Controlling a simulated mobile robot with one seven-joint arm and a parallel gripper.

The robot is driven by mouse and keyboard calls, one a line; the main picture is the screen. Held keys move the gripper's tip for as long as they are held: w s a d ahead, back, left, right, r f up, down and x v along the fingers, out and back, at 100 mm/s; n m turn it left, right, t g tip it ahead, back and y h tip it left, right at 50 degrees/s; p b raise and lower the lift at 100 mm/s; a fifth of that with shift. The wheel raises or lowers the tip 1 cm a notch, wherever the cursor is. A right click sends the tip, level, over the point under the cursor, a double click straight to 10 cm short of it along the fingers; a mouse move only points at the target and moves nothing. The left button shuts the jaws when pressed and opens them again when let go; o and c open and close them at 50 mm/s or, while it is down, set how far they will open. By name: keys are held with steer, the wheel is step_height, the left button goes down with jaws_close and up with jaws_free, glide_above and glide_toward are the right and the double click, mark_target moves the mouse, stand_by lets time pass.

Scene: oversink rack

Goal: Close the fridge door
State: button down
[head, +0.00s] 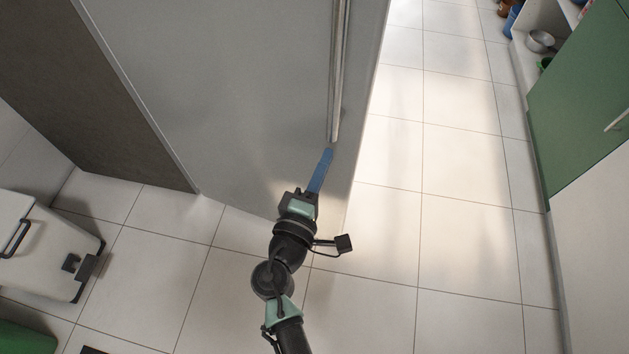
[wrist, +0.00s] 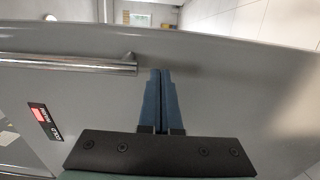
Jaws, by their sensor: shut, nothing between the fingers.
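The fridge door (head: 240,90) is a large grey panel filling the upper middle of the head view. Its vertical metal handle (head: 338,70) runs near the right edge. How far the door stands open cannot be told. My gripper (head: 326,153) has its blue fingers shut and empty, with the tips just below the handle's lower end, in front of the door's face. In the wrist view the shut fingers (wrist: 161,72) lie over the grey door (wrist: 230,85), beside the rounded end of the handle (wrist: 70,63). Whether the tips touch the door is unclear.
A dark brown panel (head: 90,85) adjoins the door's left edge. A white case-like object (head: 45,245) stands on the floor at left. Green cabinets (head: 585,100) line the right side, with a metal pot (head: 540,41) on an open shelf. The tiled floor (head: 450,200) between is clear.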

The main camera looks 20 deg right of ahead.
mark_target(340, 129)
steer(key=x, duration=0.5)
steer(key=shift+w+d, duration=0.2)
steer(key=shift+d, duration=0.05)
steer(key=shift+w+d, duration=0.1)
